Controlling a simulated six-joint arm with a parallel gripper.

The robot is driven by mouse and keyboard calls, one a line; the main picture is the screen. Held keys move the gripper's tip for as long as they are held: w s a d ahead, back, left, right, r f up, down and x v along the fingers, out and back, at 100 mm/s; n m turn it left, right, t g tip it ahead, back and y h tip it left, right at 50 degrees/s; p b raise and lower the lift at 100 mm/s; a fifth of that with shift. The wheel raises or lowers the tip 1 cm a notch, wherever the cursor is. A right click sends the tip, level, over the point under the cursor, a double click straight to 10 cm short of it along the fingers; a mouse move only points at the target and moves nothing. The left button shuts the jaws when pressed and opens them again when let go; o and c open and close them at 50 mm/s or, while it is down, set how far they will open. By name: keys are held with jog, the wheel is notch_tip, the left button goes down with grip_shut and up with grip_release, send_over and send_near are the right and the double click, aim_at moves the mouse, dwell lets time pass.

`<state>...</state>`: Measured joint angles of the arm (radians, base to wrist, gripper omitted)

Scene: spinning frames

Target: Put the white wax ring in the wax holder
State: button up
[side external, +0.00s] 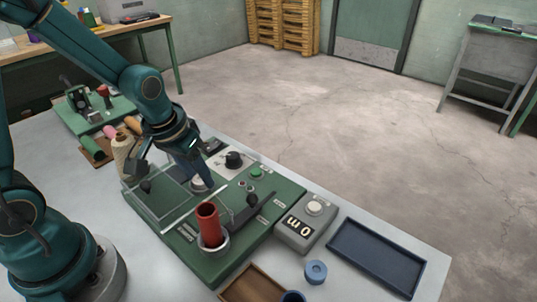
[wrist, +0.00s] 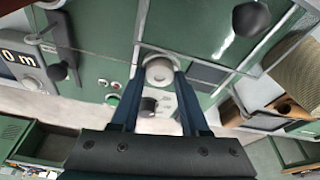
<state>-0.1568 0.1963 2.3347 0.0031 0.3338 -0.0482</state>
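A round pale piece (wrist: 159,70) with a greyish centre, which looks like the white wax ring, lies between my fingertips in the wrist view. In the side external view its pale edge (side external: 198,185) shows low by the fingers, close to the green machine top. My gripper (side external: 203,180) points down over the machine, behind the red cylinder. In the wrist view the two blue fingers (wrist: 160,75) stand apart, one on each side of the piece. Whether they press on it is unclear. I cannot tell which part is the wax holder.
The green machine (side external: 185,243) carries an upright red cylinder (side external: 208,222), a clear panel, a dark lever (side external: 250,208) and a dial (side external: 234,159). A grey counter box (side external: 298,235), blue ring (side external: 316,270) and empty blue tray (side external: 378,254) are to the right. A thread cone (side external: 122,155) stands left.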

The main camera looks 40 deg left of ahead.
jog(key=shift+a+r, duration=0.1)
jog(key=shift+r, duration=0.35)
jog(key=a+v, duration=0.1)
jog(key=v, duration=1.1)
jog(key=s+d+m+t, duration=0.2)
jog(key=s+d, duration=0.2)
jog(key=s, duration=0.3)
jog(key=shift+d+f+h, duration=0.3)
jog(key=shift+d+f, duration=0.05)
jog(key=shift+f, duration=0.1)
jog(key=shift+w, duration=0.1)
